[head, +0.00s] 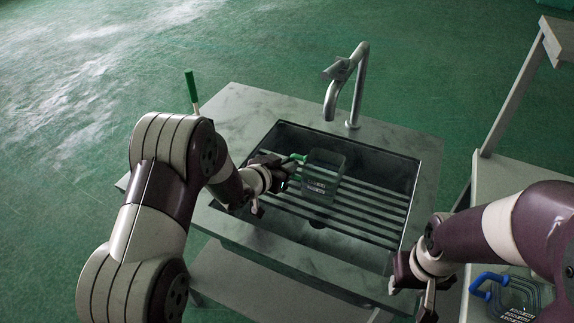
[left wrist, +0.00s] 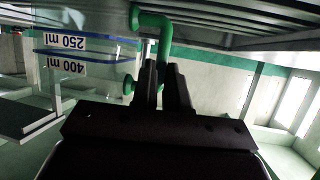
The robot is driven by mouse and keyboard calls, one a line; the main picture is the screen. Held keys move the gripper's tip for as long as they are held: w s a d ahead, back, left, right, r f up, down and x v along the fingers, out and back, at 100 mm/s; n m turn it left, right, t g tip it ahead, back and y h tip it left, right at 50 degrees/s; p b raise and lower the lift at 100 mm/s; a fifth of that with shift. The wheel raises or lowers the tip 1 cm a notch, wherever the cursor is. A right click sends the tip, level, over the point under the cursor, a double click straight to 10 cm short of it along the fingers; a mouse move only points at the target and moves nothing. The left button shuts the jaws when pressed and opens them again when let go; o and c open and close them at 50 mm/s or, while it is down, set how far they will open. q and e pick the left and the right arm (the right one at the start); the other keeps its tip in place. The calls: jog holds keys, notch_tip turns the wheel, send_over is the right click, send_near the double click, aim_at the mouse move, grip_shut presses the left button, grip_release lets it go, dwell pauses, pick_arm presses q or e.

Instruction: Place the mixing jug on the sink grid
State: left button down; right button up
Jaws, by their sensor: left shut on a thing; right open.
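The mixing jug (head: 323,176) is clear with a green handle (head: 297,158) and stands over the sink grid (head: 365,209); I cannot tell whether its base touches the bars. My left gripper (head: 286,168) is shut on the green handle, at the jug's left side. In the left wrist view the handle (left wrist: 152,24) runs up from between the fingers (left wrist: 163,85), and the jug's wall (left wrist: 85,60) shows volume marks. My right gripper (head: 428,290) is open and empty, in front of the sink's right corner.
A tall metal tap (head: 350,90) rises behind the sink (head: 398,157). A green-handled tool (head: 192,88) stands at the counter's left back. A second clear jug with a blue handle (head: 487,284) is at the lower right, partly behind my right arm. Grid bars right of the jug are bare.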

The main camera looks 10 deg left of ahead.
pick_arm(q)
jog(key=shift+s+f, duration=0.1)
jog(key=c, duration=1.1)
grip_release()
jog(key=shift+c, duration=0.2)
jog(key=shift+s+a+r, duration=0.15)
jog(key=shift+r, duration=0.2)
jog(key=s+a+n+g+y, duration=0.1)
jog(key=s+a+y, duration=0.1)
jog(key=s, duration=0.3)
jog(key=s+a+n+g+y, duration=0.1)
jog(key=s+a+g+y, duration=0.1)
jog(key=s+a, duration=0.3)
jog(key=s+a+r+n+g+y, duration=0.1)
jog(key=s+a+y, duration=0.1)
jog(key=s, duration=0.4)
jog(key=shift+s+a+n+g, duration=0.3)
jog(key=shift+a+g, duration=0.1)
jog(key=shift+a, duration=0.45)
jog(key=s+d+n+g, duration=0.1)
jog(key=s+g, duration=0.4)
jog(key=s, duration=0.7)
jog(key=shift+s+f+n+g, duration=0.2)
jog(key=shift+n+g, duration=0.1)
jog(key=shift+n, duration=0.3)
